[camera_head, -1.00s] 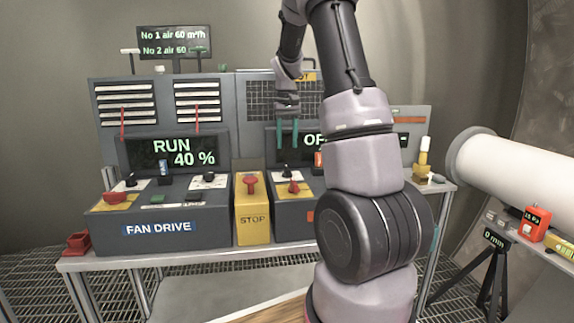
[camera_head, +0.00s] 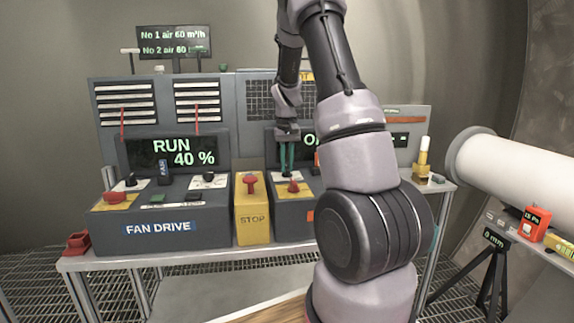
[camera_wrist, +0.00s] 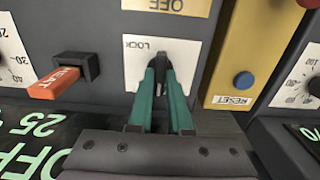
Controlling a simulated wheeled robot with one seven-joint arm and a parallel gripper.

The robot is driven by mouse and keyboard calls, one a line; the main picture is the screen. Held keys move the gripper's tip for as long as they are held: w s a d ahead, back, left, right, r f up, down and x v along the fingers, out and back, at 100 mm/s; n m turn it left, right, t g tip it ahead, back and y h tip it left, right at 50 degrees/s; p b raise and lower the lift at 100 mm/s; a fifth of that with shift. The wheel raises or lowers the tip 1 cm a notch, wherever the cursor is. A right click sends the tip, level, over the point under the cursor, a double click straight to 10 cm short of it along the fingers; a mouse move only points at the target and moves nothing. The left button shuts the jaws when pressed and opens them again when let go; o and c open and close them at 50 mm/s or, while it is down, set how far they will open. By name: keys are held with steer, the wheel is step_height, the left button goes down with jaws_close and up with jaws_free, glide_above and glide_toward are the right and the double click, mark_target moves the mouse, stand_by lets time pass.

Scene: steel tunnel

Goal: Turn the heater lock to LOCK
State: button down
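The heater lock knob (camera_wrist: 178,52) is a black knob on a white plate (camera_wrist: 133,70) marked LOCK, upside down in the wrist view. My gripper (camera_wrist: 163,78) has its two teal fingers down on either side of the knob's handle. The fingers are close together and the dark handle fills the narrow gap between them, so they look shut on it. Part of the knob is hidden by the fingers. In the head view my gripper (camera_head: 287,168) reaches down to the heater panel, just behind a red knob (camera_head: 293,187), and the lock is hard to make out.
In the wrist view an orange HEAT switch (camera_wrist: 55,83) is left of the lock, and a yellow panel with a blue RESET button (camera_wrist: 243,80) is right. The yellow STOP box (camera_head: 252,222) and fan drive box (camera_head: 160,220) stand left in the head view.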

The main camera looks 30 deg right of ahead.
steer(key=shift+m, duration=0.3)
steer(key=m, duration=0.3)
steer(key=shift+m, duration=0.3)
steer(key=m, duration=0.4)
steer(key=shift+m, duration=0.3)
steer(key=m, duration=0.9)
stand_by(0.4)
steer(key=c, duration=0.8)
jaws_free()
steer(key=shift+c, duration=0.2)
